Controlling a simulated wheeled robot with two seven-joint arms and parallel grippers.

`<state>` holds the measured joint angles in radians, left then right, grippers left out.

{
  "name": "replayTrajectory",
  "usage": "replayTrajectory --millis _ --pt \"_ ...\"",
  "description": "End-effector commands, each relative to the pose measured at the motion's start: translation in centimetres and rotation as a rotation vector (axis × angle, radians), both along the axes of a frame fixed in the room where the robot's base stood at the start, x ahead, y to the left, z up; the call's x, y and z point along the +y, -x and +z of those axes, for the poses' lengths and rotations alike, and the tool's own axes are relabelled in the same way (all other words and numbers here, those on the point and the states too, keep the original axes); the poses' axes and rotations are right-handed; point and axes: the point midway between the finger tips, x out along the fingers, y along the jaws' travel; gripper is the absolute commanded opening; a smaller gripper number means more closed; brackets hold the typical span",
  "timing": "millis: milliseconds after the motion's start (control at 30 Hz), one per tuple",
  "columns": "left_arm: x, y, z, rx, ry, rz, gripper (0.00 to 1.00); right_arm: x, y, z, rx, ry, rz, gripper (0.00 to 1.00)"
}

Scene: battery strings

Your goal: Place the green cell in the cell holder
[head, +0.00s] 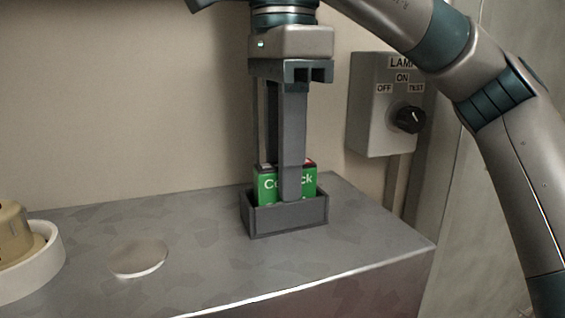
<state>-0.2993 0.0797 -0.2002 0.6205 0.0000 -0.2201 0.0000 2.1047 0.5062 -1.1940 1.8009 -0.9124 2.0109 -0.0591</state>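The green cell (268,188), with white lettering on its face, stands upright in the grey cell holder (290,218). Its lower part is hidden behind the holder's front wall. My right gripper (284,180) points straight down over the holder, with one finger in front of the cell and the other behind it. It looks shut on the cell; the rear fingertip is hidden. My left gripper is not in view.
The holder stands on a grey metal top near its right end. A flat round disc (139,257) lies to the left, and a white ring with a tan part (40,262) stands at the far left. A lamp switch box (378,110) is on the wall close right of my gripper.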

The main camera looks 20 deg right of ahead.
Motion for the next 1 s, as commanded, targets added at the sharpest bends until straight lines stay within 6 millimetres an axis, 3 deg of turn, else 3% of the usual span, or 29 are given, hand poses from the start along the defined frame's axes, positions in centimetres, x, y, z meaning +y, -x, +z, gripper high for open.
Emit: replayTrajectory --millis 33,233,567,1000 --pt "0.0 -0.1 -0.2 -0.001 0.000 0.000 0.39 0.1 0.1 -1.0 0.015 0.011 0.009 0.39" --pt "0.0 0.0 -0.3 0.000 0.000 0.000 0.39 0.1 0.2 -1.1 0.019 0.014 0.011 0.39" --pt "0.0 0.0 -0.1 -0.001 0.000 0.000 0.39 0.1 0.1 -0.2 0.018 0.013 0.010 0.39" --pt "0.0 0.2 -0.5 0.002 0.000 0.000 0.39 0.1 0.1 5.1 0.006 0.007 0.003 0.39"
